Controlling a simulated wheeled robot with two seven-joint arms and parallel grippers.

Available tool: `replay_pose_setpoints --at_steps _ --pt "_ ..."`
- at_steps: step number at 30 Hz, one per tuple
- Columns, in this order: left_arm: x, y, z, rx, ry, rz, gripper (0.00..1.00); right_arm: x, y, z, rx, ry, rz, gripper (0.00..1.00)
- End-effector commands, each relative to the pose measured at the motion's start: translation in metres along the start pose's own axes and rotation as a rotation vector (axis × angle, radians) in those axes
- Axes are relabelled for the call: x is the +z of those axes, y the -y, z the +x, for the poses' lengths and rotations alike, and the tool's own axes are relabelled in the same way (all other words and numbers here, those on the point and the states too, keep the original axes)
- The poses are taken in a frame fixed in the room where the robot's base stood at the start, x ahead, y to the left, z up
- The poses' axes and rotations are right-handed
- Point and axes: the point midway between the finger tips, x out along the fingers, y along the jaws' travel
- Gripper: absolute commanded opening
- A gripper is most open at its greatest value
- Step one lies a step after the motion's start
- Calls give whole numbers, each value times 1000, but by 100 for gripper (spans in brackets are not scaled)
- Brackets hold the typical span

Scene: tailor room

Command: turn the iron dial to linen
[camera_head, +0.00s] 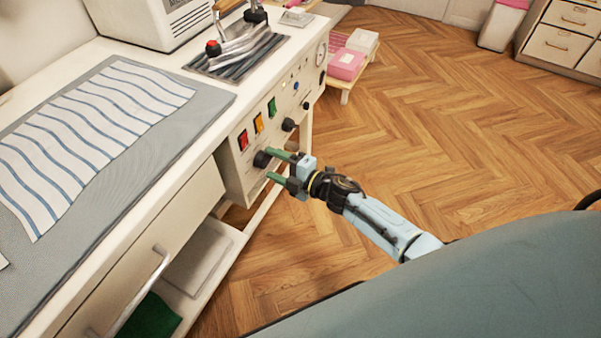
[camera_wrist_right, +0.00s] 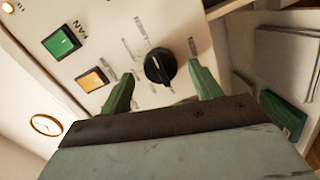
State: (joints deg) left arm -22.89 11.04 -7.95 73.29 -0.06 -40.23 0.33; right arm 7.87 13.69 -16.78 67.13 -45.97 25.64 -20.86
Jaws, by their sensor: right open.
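A black round dial (camera_head: 261,159) sits on the cream control panel (camera_head: 234,170) at the front of the ironing table, below the red switch. In the right wrist view the dial (camera_wrist_right: 159,69) has a ridged grip and printed labels around it, too small and slanted to read surely. My right gripper (camera_head: 269,164) is open at the panel, with its green fingers on either side of the dial. In the right wrist view the fingers (camera_wrist_right: 161,88) are apart, with gaps to the dial; whether they reach over its sides I cannot tell. My left gripper is not in view.
Red (camera_head: 243,140), amber (camera_head: 258,123) and green (camera_head: 271,106) switches sit above the dial. Another black knob (camera_head: 289,124) is farther along the panel. A drawer handle (camera_head: 143,290) protrudes nearby.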

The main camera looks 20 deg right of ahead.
Motion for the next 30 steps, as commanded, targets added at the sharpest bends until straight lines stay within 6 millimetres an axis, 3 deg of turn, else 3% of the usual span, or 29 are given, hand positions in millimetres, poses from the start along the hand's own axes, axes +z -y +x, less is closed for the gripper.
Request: replay_pose_setpoints --at_steps 9,15,21,30 --pt "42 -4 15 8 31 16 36 -1 -1 -70 -5 0 -2 63" --pt "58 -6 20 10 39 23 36 0 -1 -104 -2 0 -2 63" --pt "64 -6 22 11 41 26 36 0 0 -117 -1 0 -1 63" --pt "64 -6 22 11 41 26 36 0 0 -118 -1 0 -2 63"
